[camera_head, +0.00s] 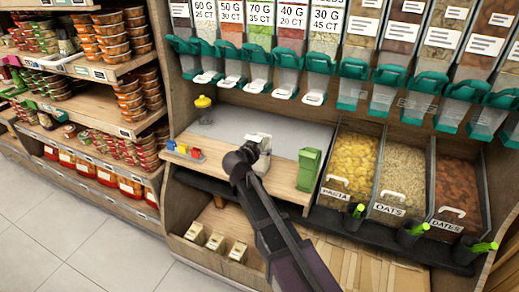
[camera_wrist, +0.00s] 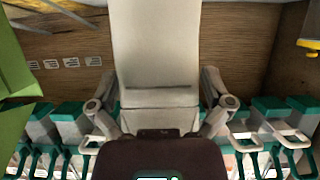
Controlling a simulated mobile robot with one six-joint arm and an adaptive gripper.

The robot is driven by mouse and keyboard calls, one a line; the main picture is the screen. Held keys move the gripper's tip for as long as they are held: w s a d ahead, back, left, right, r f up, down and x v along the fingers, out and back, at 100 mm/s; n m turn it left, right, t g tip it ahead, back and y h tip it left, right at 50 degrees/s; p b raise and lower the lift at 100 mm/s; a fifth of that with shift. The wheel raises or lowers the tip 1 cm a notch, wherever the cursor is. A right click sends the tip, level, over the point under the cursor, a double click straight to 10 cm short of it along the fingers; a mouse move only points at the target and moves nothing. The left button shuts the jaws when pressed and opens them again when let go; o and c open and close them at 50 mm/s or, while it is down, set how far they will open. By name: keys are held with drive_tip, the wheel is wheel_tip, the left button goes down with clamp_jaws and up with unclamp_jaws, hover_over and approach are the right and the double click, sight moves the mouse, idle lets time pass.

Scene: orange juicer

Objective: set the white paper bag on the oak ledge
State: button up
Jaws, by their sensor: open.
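The white paper bag (camera_head: 262,140) shows at the end of my arm in the head view, over the ledge and partly hidden by the wrist. It also fills the middle of the wrist view (camera_wrist: 156,50), between my gripper's two grey fingers. The oak ledge (camera_head: 225,165) is the wooden shelf around and below it. My gripper (camera_wrist: 157,105) is open, with one finger on each side of the bag. It also shows in the head view (camera_head: 256,150). I cannot tell whether the fingers touch the bag or whether its base rests on the ledge.
A green bag (camera_head: 308,168) stands close to the right, also at the wrist view's left edge (camera_wrist: 14,90). Small coloured items (camera_head: 184,150) and a yellow item (camera_head: 203,102) are to the left. Dispensers (camera_head: 302,65) hang above. Pasta, oats and dates bins (camera_head: 400,172) lie right.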

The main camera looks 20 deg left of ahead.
drive_tip(key=shift+r, duration=0.2)
drive_tip(key=d+p+v, duration=0.1)
drive_tip(key=p+v, duration=0.3)
drive_tip(key=v, duration=0.8)
drive_tip(key=shift+a+p, duration=0.4)
drive_tip(key=shift+a, duration=0.05)
drive_tip(key=shift+d, duration=0.1)
drive_tip(key=w+d+f+g+h, duration=0.2)
drive_tip(key=d+f+g, duration=0.15)
drive_tip(key=d, duration=0.85)
drive_tip(key=w+d+f+g+h, duration=0.1)
drive_tip(key=w+d+f+g, duration=0.2)
drive_tip(key=d, duration=0.9)
drive_tip(key=s+d+f+g+y, duration=0.2)
drive_tip(key=s+d, duration=0.3)
drive_tip(key=d, duration=0.5)
drive_tip(key=s+d+f+g+y, duration=0.2)
drive_tip(key=s+d+g, duration=0.3)
drive_tip(key=d, duration=0.4)
drive_tip(key=shift+s+d+f+n, duration=0.25)
drive_tip(key=shift+d+f+n, duration=0.15)
drive_tip(key=shift+f, duration=0.1)
